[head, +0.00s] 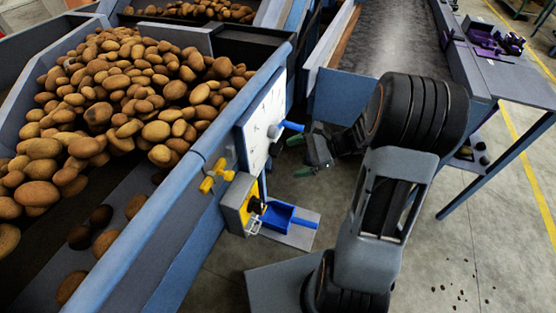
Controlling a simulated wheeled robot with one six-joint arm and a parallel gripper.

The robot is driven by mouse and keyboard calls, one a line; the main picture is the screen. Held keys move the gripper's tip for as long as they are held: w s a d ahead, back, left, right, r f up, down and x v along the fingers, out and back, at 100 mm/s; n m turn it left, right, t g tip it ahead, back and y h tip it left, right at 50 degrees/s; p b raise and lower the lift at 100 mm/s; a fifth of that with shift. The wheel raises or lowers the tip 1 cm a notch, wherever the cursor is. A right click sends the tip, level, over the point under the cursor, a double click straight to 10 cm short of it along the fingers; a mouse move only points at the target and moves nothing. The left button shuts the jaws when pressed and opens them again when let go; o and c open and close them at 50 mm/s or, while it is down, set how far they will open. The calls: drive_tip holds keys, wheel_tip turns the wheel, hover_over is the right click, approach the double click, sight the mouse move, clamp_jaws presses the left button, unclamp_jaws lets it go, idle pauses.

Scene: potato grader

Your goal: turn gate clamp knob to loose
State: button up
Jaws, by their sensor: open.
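A blue handle (288,127) juts from the white plate. My gripper (299,156) has green fingertips that stand apart with nothing between them. It is to the right of the yellow knob, just below the blue handle, and appears clear of the knob.
A yellow-and-grey box with a black rotary switch (256,205) is mounted below the knob. A blue scoop (285,216) lies on a grey shelf beside it. Potatoes (120,90) fill the hopper at left. A conveyor (390,40) and a side table (515,80) stand behind.

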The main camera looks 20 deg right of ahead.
sight(280, 150)
drive_tip(key=w+d+f+m+t+y+b, duration=0.1)
drive_tip(key=w+d+f+m+t+b, duration=0.2)
drive_tip(key=w+d+f+m+t, duration=0.35)
drive_tip(key=shift+m+t, duration=0.65)
drive_tip(key=shift+m, duration=0.3)
drive_tip(key=f+x, duration=0.1)
drive_tip(key=x, duration=0.6)
drive_tip(key=f+x, duration=0.1)
drive_tip(key=x, duration=0.3)
drive_tip(key=shift+s+a+f, duration=0.2)
drive_tip(key=shift+f, duration=0.15)
drive_tip(key=shift+b, duration=0.3)
drive_tip(key=c, duration=0.9)
